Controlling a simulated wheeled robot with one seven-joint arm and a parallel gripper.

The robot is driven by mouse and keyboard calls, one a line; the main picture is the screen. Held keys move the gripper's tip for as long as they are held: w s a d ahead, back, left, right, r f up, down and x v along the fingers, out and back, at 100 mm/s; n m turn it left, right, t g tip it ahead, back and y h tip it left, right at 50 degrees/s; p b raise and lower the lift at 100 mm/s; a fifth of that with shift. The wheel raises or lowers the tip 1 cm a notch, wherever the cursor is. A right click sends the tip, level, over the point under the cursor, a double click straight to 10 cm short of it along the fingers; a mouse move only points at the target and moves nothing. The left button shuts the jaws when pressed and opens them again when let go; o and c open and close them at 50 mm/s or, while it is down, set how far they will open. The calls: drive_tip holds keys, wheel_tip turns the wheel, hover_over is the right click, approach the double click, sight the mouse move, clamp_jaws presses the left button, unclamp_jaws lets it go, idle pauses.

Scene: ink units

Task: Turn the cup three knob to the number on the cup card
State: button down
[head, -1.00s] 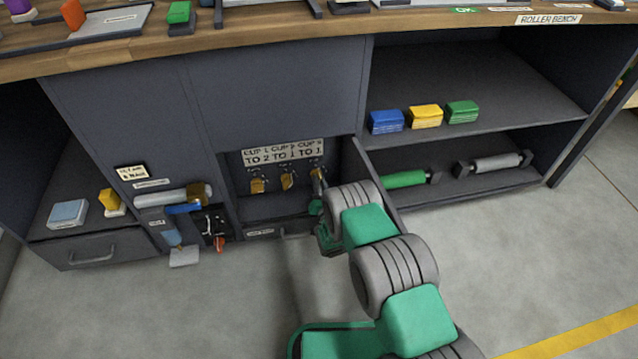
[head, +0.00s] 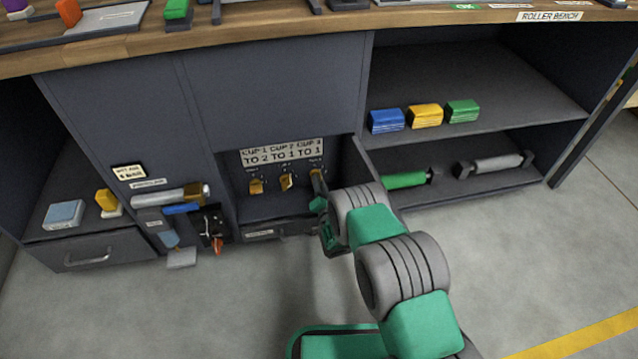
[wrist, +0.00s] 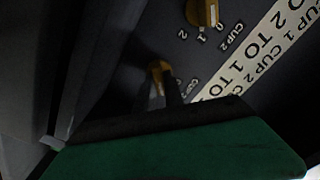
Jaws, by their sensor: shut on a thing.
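The cup card (head: 282,152) above the knobs reads cup 1 to 2, cup 2 to 1, cup 3 to 1. Below it are three yellow knobs: cup one (head: 256,187), cup two (head: 287,182) and cup three (head: 315,173). The cup two knob also shows in the wrist view (wrist: 203,12), with 0, 1 and 2 around it. My gripper (head: 319,187) reaches into the recess. In the wrist view its dark fingers (wrist: 160,92) are shut on the cup three knob (wrist: 157,68). The fingers hide part of this knob, and I cannot tell its exact setting.
An open panel (head: 364,170) stands at the recess's right side, close to my arm. A drawer front (head: 262,234) lies below the knobs. To the left are a grey roller (head: 165,197) and hanging tools. Shelves with coloured blocks (head: 425,115) are at right.

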drive_tip(key=c, duration=1.4)
unclamp_jaws()
drive_tip(key=shift+c, duration=0.2)
drive_tip(key=shift+s+d+p, duration=0.25)
drive_tip(key=shift+s+p, duration=0.2)
drive_tip(key=shift+s, duration=0.8)
drive_tip(key=shift+s+d+p, duration=0.3)
drive_tip(key=shift+s+p, duration=0.1)
drive_tip(key=shift+s, duration=0.9)
drive_tip(key=shift+s+d+p, duration=0.25)
drive_tip(key=shift+s+p, duration=0.2)
drive_tip(key=shift+s, duration=0.8)
